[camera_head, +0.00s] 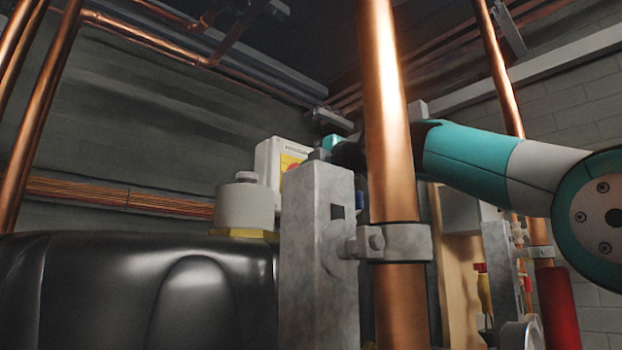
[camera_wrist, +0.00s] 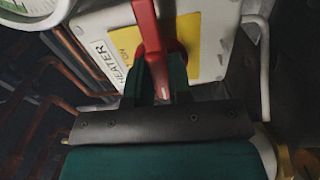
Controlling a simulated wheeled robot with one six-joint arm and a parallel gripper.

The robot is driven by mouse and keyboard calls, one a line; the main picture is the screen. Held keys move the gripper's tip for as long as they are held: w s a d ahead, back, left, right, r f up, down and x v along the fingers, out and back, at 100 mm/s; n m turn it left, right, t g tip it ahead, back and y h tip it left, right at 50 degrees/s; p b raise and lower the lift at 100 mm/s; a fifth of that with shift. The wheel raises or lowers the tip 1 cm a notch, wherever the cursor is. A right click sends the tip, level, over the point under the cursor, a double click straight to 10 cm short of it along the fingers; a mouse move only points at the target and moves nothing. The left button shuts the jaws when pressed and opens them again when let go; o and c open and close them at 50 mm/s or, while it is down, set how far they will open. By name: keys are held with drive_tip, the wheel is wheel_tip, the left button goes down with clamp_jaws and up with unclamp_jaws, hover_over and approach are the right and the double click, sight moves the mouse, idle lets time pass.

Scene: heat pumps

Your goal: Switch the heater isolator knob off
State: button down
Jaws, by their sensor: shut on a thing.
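The heater isolator is a pale box (camera_wrist: 205,40) with a yellow plate and a label reading HEATER; it fills the upper middle of the wrist view. Its red knob (camera_wrist: 146,28) stands up between the fingers of my gripper (camera_wrist: 162,78). The gripper is shut on the knob's lower part, and the fingers hide some of it. An "ON" mark shows on the plate left of the knob. In the head view the isolator box (camera_head: 267,158) is partly hidden behind a grey metal post, and my gripper's fingertips are hidden there too.
A thick copper pipe (camera_head: 388,120) and the grey post (camera_head: 318,240) stand in front of my arm in the head view. A black tank (camera_head: 130,295) fills the lower left. In the wrist view a round gauge (camera_wrist: 25,10) is at the upper left and a pale pipe (camera_wrist: 264,60) at the right.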

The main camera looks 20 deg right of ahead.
drive_tip(key=shift+n, duration=0.3)
drive_tip(key=c, duration=1)
unclamp_jaws()
drive_tip(key=shift+c, duration=0.2)
drive_tip(key=b+v, duration=0.4)
drive_tip(key=v, duration=1.3)
drive_tip(key=shift+s+b, duration=0.15)
drive_tip(key=shift+b, duration=0.2)
